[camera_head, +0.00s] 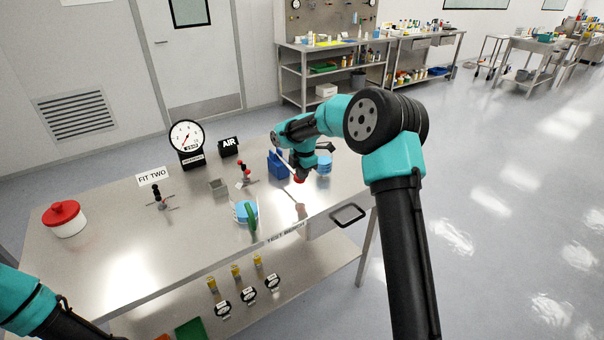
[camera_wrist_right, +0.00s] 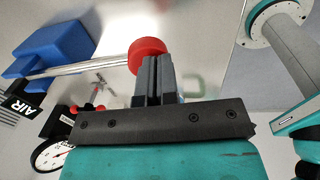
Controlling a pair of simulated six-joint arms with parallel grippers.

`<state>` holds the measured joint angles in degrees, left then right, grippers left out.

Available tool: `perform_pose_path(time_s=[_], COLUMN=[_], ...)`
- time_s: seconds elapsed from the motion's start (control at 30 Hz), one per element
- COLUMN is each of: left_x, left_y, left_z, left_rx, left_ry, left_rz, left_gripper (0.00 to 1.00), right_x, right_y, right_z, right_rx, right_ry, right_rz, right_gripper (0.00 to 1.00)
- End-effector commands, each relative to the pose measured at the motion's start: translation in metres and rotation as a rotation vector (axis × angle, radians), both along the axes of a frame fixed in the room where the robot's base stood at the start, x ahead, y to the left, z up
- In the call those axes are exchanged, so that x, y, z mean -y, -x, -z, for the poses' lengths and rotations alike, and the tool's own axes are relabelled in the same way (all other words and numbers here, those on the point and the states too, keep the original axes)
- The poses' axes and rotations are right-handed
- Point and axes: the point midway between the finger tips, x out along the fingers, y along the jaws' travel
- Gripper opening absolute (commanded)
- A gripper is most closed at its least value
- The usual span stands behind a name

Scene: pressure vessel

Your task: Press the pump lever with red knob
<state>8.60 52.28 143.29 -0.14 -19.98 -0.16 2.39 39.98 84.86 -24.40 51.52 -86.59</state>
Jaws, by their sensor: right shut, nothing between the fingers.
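The pump is a blue block (camera_head: 277,164) on the right part of the steel bench, with a silver lever ending in a red knob (camera_head: 299,180). In the right wrist view, the blue pump (camera_wrist_right: 52,48) is at the upper left and its lever (camera_wrist_right: 85,68) runs right to the red knob (camera_wrist_right: 148,48). My right gripper (camera_head: 302,172) is shut and empty, right at the knob. In the wrist view its fingertips (camera_wrist_right: 154,62) overlap the knob's lower edge; I cannot tell whether they touch it. My left gripper is out of view; only its arm shows at the lower left.
A gauge (camera_head: 187,136), an AIR block (camera_head: 229,147), a red-lidded white pot (camera_head: 64,219), a blue cup with green handle (camera_head: 246,212) and small red-topped valve (camera_head: 243,170) stand on the bench (camera_head: 120,235). A light-blue round item (camera_head: 323,165) is right of the pump.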

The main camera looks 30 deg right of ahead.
Motion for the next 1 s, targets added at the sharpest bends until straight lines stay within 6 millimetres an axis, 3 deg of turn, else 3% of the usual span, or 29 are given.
perform_pose_path(time_s=[0.6, 0.8, 1.0], left_x=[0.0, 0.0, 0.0], left_y=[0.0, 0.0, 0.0], left_z=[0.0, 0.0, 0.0], left_rx=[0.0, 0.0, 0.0], left_ry=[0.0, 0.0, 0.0], left_rz=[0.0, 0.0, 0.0], left_gripper=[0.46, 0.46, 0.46], right_x=[0.006, 0.007, 0.007], right_y=[0.025, 0.029, 0.029], right_z=[-0.114, -0.129, -0.131], right_rx=[0.021, 0.019, 0.018], right_ry=[0.003, 0.004, 0.004], right_rz=[0.003, 0.002, 0.002], right_gripper=[0.0, 0.0, 0.0])
